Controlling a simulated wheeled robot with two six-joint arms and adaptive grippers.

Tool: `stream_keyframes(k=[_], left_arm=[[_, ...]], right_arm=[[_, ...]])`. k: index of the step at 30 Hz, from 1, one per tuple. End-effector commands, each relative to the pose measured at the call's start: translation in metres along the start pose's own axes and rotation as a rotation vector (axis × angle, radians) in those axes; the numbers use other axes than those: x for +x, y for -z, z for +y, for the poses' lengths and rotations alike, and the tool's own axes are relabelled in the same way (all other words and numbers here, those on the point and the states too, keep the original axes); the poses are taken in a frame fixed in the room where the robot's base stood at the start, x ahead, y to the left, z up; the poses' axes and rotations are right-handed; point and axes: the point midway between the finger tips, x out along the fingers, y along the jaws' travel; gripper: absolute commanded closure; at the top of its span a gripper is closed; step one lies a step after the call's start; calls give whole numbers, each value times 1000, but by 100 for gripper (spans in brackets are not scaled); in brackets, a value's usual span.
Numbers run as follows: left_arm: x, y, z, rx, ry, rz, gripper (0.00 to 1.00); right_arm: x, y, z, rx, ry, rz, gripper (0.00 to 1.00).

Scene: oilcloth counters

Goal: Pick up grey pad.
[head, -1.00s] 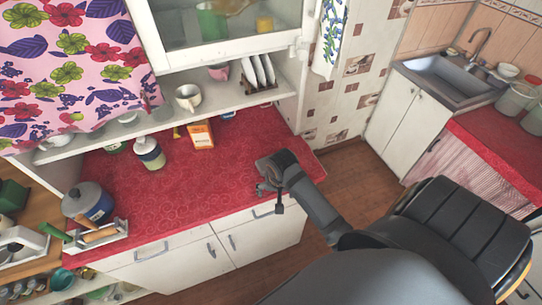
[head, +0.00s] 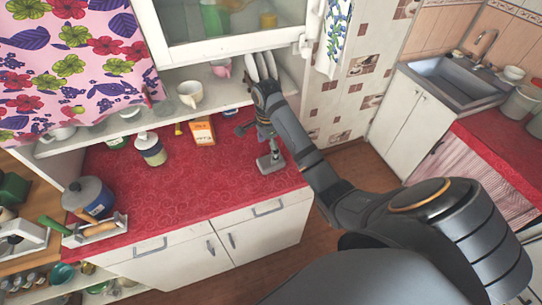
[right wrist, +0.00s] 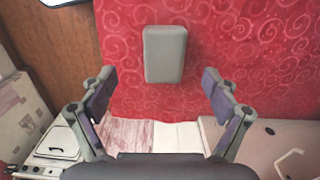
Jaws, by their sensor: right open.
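The grey pad (right wrist: 165,54) is a small block with rounded corners. In the right wrist view it lies flat on the red patterned counter, ahead of the two fingers and apart from them. In the head view the pad (head: 268,163) shows near the counter's right end, partly covered by my gripper. My right gripper (head: 258,136) points down over the counter, near the pad. In the right wrist view my right gripper (right wrist: 159,92) is open, with nothing between its fingers. My left gripper is not in view.
An orange box (head: 202,131) and a pale jar (head: 151,149) stand on the counter left of the gripper. A shelf (head: 215,88) with mugs and a plate rack hangs close to my right wrist. A blue pot (head: 90,197) stands at the left. The counter's front middle is clear.

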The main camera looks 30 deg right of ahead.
Motion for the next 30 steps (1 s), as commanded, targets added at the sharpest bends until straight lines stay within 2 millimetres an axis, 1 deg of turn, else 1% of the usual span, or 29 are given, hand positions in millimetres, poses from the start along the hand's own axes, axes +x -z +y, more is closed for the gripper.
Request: stream_keyframes(k=[1,3,5,10,13,15,17,19,21,23,27,29,30], left_arm=[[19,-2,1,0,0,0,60],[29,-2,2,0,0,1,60],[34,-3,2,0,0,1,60],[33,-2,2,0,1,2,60],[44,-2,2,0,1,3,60],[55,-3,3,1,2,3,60],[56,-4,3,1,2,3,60],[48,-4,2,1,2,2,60],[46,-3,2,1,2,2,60],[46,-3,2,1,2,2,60],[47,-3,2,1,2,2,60],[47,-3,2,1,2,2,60],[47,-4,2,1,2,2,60]], right_arm=[[19,0,0,0,0,0,12],[30,0,0,-1,0,0,12],[34,0,0,-1,1,0,12],[33,0,-1,-2,1,0,12],[43,0,-2,-2,1,0,12],[54,0,-3,-2,0,0,12],[63,0,-5,-2,-2,-1,12],[70,0,-5,-2,-4,-1,12],[79,0,-5,-2,-2,0,12],[82,1,-6,-2,0,0,12],[83,1,-6,-2,1,0,12],[83,1,-6,-2,1,0,19],[82,1,-6,-2,1,0,24]])
